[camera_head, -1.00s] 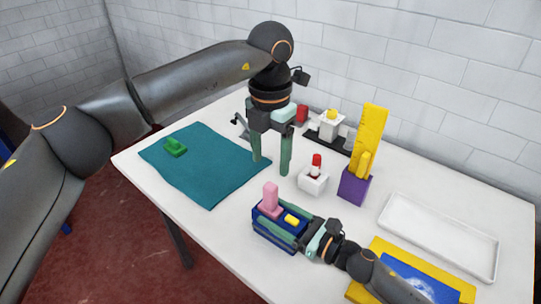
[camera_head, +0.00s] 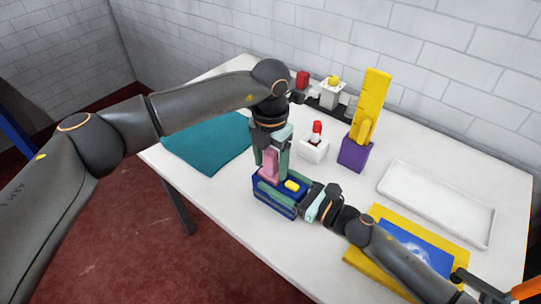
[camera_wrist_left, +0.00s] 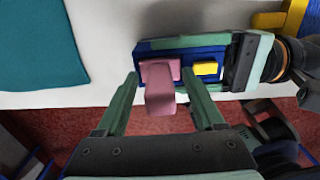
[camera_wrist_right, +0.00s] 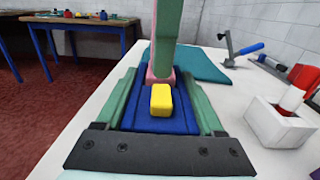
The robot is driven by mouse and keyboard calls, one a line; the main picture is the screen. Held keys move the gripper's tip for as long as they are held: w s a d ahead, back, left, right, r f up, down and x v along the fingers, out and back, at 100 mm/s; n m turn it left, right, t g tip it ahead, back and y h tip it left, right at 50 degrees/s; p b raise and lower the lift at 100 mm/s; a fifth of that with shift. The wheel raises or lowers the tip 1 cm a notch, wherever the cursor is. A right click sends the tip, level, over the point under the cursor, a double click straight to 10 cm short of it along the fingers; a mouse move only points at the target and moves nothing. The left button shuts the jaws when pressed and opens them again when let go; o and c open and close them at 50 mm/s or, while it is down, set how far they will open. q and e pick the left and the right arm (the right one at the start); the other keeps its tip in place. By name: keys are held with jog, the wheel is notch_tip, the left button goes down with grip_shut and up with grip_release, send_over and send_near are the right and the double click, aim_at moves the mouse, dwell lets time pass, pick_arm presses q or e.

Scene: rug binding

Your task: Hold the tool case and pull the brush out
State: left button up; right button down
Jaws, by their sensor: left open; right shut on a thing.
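The blue tool case (camera_head: 274,200) sits on the white table near its front edge. A pink brush (camera_head: 268,169) stands upright in it beside a yellow block (camera_head: 292,186). My right gripper (camera_head: 281,190) is shut on the case, fingers along its two long sides; they also show in the right wrist view (camera_wrist_right: 165,95). My left gripper (camera_head: 270,163) points down over the case, open, with one finger on each side of the brush. In the left wrist view the brush (camera_wrist_left: 160,92) lies between the fingers, with gaps visible. In the right wrist view a left finger hides part of the brush.
A teal mat (camera_head: 207,143) lies to the left. A white holder with a red-topped item (camera_head: 314,149) and a purple holder with yellow tools (camera_head: 355,153) stand behind the case. A white tray (camera_head: 437,203) and a yellow-blue board (camera_head: 413,252) are at right.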

pick_arm(q)
grip_shut()
jog(key=c, duration=0.6)
grip_release()
grip_shut()
jog(key=shift+r, duration=4.25)
